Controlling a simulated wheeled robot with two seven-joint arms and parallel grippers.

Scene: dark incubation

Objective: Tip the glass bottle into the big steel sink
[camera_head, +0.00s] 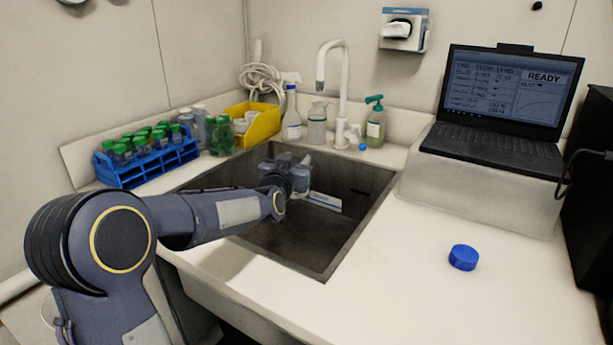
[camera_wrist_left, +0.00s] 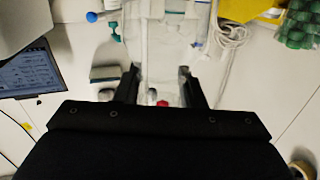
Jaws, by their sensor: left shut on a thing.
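The big steel sink (camera_head: 368,190) is a dark rectangular basin set in the white counter. My left arm reaches over its left side. My left gripper (camera_head: 291,178) is inside the sink opening, mostly hidden behind my forearm and wrist. In the left wrist view its two fingers (camera_wrist_left: 160,88) stand apart around a clear glass bottle (camera_wrist_left: 165,58), shut on it. The bottle's outline is faint against the pale background, so its tilt and contents are hard to tell. My right gripper is not in view.
A blue cap (camera_head: 463,257) lies on the clear counter right of the sink. A laptop (camera_head: 490,150) sits on a raised block. Behind the sink are a faucet (camera_head: 344,85), a green pump bottle (camera_head: 375,128) and a yellow bin (camera_head: 262,126). A blue tube rack (camera_head: 150,168) stands left.

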